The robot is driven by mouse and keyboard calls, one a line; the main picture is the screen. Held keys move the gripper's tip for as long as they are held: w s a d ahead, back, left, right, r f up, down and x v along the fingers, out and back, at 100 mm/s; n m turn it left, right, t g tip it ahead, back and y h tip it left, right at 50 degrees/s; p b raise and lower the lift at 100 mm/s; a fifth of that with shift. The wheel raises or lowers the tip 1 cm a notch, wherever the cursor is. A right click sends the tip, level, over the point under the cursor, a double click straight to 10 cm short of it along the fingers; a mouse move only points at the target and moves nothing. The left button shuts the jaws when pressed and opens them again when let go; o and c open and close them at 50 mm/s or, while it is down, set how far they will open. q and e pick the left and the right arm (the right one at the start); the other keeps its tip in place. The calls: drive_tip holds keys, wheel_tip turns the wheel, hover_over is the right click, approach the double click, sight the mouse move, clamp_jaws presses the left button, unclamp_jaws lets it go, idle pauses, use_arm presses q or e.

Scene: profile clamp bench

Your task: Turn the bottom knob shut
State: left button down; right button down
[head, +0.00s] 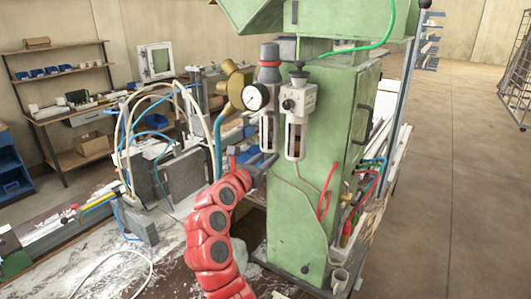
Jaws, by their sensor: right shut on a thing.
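A filter-regulator unit is mounted on the green machine column (335,150). It has a grey knob with a red band (269,58) on top, a round white pressure gauge (255,97) and a clear bowl (266,130) below. A second unit (296,105) with a dark top knob stands to its right. My right gripper (266,163), on the red arm, is at the lower end of the left bowl. It is shut on the bottom knob there, which the fingers mostly hide. My left gripper is not in view.
A green hose (375,45) hangs at the upper right of the column. Red hoses (326,192) and a tray of tools lie at its right side. Grey clamp blocks (180,178) and looping pale hoses stand on the bench to the left. The floor at right is clear.

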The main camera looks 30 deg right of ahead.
drive_tip(key=shift+s+d+n+t+y, duration=0.15)
drive_tip(key=shift+d+n+t+y, duration=0.05)
drive_tip(key=shift+n+t+y, duration=1.7)
drive_tip(key=shift+s+d+n+t+y, duration=0.2)
drive_tip(key=shift+n+t+y, duration=1.25)
drive_tip(key=shift+y, duration=0.7)
drive_tip(key=shift+s+d+n+t+y, duration=0.15)
drive_tip(key=shift+n+t+y, duration=1.4)
drive_tip(key=shift+n+y, duration=0.4)
drive_tip(key=c, duration=0.6)
unclamp_jaws()
drive_tip(key=shift+w, duration=0.1)
